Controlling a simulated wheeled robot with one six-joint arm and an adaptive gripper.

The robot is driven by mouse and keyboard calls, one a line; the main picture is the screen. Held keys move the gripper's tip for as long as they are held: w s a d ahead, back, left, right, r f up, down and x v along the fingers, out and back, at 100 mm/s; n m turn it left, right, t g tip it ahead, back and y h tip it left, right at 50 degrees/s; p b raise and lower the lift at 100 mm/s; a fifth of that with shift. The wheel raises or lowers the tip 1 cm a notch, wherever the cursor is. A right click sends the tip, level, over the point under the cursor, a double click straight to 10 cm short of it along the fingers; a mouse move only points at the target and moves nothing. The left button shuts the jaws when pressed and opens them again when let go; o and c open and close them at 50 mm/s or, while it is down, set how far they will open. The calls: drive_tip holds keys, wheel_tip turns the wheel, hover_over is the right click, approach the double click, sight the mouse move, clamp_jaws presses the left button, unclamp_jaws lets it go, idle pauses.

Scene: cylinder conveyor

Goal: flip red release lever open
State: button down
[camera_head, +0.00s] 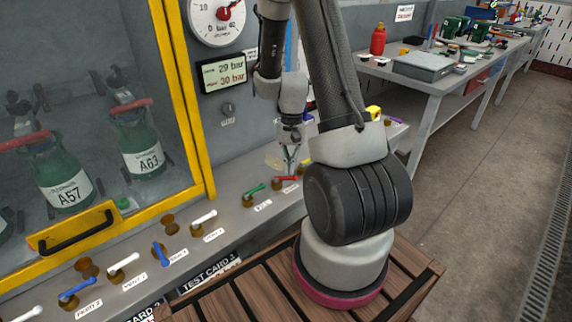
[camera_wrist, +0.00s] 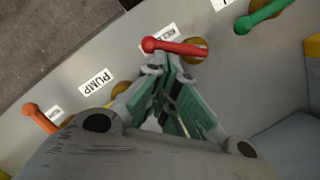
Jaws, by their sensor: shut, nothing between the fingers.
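The red release lever (camera_head: 286,178) is on the grey panel, to the right of a green lever (camera_head: 255,188). In the wrist view the red lever (camera_wrist: 176,47) lies across the top of the gripper, its round knob at the left and its brass base at the right. My gripper (camera_head: 290,170) points down at the lever in the head view. In the wrist view my gripper (camera_wrist: 168,66) is shut and empty, its tips close beside the lever's shaft. I cannot tell whether they touch it.
The green lever (camera_wrist: 262,14) is close on one side, and an orange lever (camera_wrist: 42,117) is beyond the PUMP label (camera_wrist: 97,88). White and blue levers line the panel's left part. A yellow-framed cabinet (camera_head: 180,90) with green bottles stands behind them.

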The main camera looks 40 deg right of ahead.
sight(294, 178)
drive_tip(key=s+m, duration=0.1)
drive_tip(key=m, duration=0.1)
drive_tip(key=s+m, duration=0.1)
drive_tip(key=shift+a+m+t, duration=0.1)
drive_tip(key=shift+m+t, duration=0.3)
drive_tip(key=m, duration=0.1)
drive_tip(key=s+m, duration=0.1)
drive_tip(key=m, duration=0.1)
drive_tip(key=shift+s+a+m+t+y, duration=0.25)
drive_tip(key=shift+a+m+t+y, duration=0.1)
drive_tip(key=shift+m+t+y, duration=0.05)
drive_tip(key=shift+s+a, duration=0.1)
drive_tip(key=shift+s, duration=0.05)
drive_tip(key=shift+s+a, duration=0.1)
drive_tip(key=shift+r, duration=0.1)
drive_tip(key=v, duration=1)
idle(0.3)
